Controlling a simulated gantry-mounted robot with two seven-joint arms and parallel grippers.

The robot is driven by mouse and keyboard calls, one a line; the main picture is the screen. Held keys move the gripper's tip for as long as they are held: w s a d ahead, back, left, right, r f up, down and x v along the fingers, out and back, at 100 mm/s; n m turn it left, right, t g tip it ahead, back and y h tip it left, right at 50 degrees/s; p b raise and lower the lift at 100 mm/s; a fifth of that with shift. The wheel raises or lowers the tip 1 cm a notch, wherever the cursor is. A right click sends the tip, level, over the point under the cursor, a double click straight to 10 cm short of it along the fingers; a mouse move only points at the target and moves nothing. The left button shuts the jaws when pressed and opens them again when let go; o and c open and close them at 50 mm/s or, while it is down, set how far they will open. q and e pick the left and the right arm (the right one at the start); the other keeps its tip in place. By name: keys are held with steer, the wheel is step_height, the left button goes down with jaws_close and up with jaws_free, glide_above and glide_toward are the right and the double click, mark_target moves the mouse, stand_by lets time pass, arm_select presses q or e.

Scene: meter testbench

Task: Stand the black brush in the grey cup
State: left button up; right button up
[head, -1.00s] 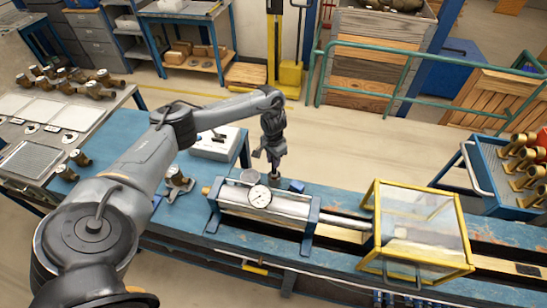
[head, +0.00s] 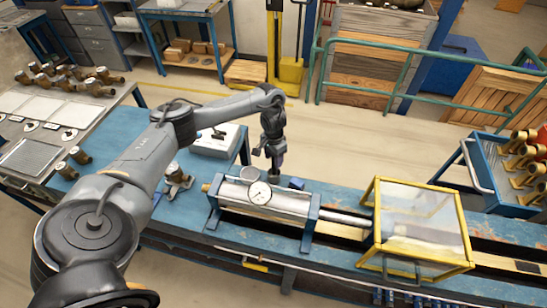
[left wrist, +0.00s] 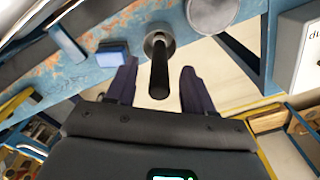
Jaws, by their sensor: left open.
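The black brush (left wrist: 159,75) stands upright on the blue bench, its dark handle pointing up toward the left wrist camera and a round grey part at its lower end. In the head view the brush (head: 274,174) is small and partly hidden under my left gripper (head: 271,159). The gripper points down over it. In the left wrist view the left gripper (left wrist: 158,88) is open, with one finger on each side of the handle and gaps showing. The grey cup (head: 249,173) stands beside the brush, to its left in the head view; it is cut off at the top of the wrist view (left wrist: 212,12). My right gripper is out of view.
A blue block (head: 297,183) sits just right of the brush. A metal cylinder with a round dial gauge (head: 259,193) lies in front of the brush and cup. A yellow-framed clear box (head: 420,225) is farther right. A white box (head: 215,140) stands behind left.

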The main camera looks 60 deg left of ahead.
arm_select(q)
steer(key=shift+r, duration=0.6)
step_height(320, 180, up, 10)
steer(key=p, duration=0.4)
steer(key=shift+f, duration=0.2)
